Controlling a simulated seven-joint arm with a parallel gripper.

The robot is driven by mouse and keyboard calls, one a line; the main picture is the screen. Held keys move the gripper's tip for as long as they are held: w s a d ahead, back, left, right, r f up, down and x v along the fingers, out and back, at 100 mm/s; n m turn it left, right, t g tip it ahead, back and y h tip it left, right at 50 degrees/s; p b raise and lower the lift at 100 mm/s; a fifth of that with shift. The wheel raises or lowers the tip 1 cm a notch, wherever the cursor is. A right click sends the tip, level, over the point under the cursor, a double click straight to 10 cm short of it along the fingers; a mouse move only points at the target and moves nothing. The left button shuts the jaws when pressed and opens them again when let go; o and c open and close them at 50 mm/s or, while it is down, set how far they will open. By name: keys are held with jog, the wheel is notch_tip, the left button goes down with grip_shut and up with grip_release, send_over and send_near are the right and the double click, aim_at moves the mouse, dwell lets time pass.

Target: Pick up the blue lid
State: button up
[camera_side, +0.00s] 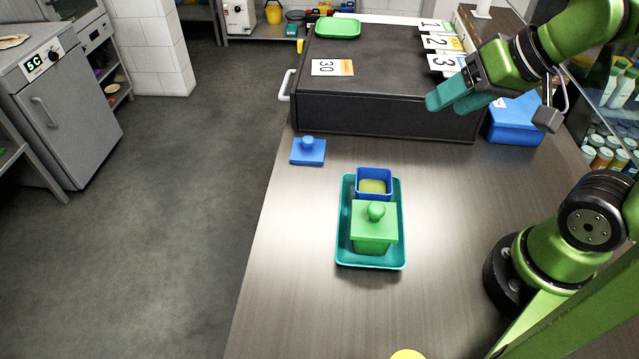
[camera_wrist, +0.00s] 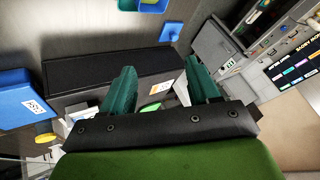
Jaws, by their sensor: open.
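The blue lid (camera_side: 308,152) is a flat square with a round knob on top. It lies on the counter left of the teal tray (camera_side: 342,240), in front of the black box. It also shows in the wrist view (camera_wrist: 171,31) near the top. A blue container (camera_side: 374,178) without a lid, with yellowish contents, stands in the tray. A container with a green lid (camera_side: 374,222) stands beside it. My gripper (camera_side: 447,101) is open and empty, high at the right near the black box, well away from the blue lid. Its teal fingers (camera_wrist: 163,88) are spread in the wrist view.
A large black box (camera_side: 390,75) with number cards and a green tray (camera_side: 338,28) on top fills the back. A blue box (camera_side: 516,120) stands at its right. The counter (camera_side: 290,260) left of the tray is clear.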

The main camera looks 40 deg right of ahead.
jog(key=n+g+h, duration=0.2)
jog(key=n+g, duration=0.2)
jog(key=g, duration=0.3)
send_over(309, 140)
notch_tip(309, 140, down, 8)
jog(key=r, duration=0.1)
jog(key=w+r, duration=0.1)
jog(key=r, duration=0.1)
notch_tip(309, 140, down, 12)
jog(key=shift+r, duration=0.25)
jog(key=f, duration=0.3)
jog(key=s+f, duration=0.1)
jog(key=f, duration=0.1)
jog(key=shift+f, duration=0.3)
